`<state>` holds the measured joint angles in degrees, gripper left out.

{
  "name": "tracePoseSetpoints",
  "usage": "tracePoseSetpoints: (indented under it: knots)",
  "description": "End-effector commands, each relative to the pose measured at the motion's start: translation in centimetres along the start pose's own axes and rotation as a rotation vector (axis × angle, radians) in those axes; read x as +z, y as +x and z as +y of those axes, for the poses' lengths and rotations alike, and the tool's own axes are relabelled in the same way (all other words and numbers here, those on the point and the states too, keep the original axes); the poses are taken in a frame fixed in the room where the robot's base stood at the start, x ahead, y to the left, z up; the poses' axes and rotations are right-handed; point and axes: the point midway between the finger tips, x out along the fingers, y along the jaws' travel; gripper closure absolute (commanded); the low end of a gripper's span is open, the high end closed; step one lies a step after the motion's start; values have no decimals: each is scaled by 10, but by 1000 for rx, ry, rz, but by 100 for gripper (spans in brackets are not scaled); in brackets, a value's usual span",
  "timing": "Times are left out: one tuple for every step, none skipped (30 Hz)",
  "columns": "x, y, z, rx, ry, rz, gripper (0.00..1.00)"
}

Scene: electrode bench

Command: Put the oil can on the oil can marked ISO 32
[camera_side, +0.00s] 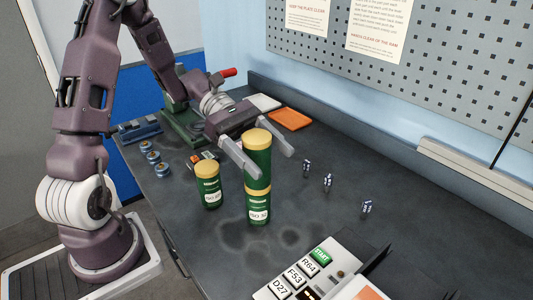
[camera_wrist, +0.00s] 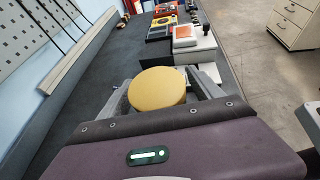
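A green oil can with a yellow lid, the upper can (camera_side: 257,165), stands upright on top of the oil can marked ISO 32 (camera_side: 258,208) in the side view. The two look touching and roughly aligned. My gripper (camera_side: 258,150) is around the upper can, one finger on each side. Its fingers look spread, with gaps beside the can. In the wrist view the upper can's yellow lid (camera_wrist: 157,88) lies between the fingers of my gripper (camera_wrist: 162,92), and the lower can is hidden. The upper can's label is not visible.
Another green can (camera_side: 208,187), its ISO label partly readable, stands just left of the stack. Small blue-and-white parts (camera_side: 327,182) stand to the right. A panel with a START button (camera_side: 321,256) is at the front. An orange tray (camera_side: 290,119) lies behind.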

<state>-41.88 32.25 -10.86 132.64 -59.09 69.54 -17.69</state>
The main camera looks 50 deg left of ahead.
Motion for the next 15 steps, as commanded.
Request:
tracePoseSetpoints:
  knots:
    - [0,0,0,0,0,0,25]
    - [0,0,0,0,0,0,25]
    - [0,0,0,0,0,0,25]
    - [0,0,0,0,0,0,25]
    - [1,0,0,0,1,0,25]
    - [3,-1,0,1,1,1,25]
    - [3,-5,1,3,1,2,25]
    - [3,-10,1,4,2,1,25]
    - [3,-18,2,5,3,2,25]
    - [2,-26,2,8,2,2,25]
    - [2,-35,1,6,1,3,25]
    - [2,-47,2,7,3,2,25]
    - [2,-55,2,7,2,3,25]
    - [2,-64,1,7,1,3,25]
    - [2,-74,1,6,2,3,25]
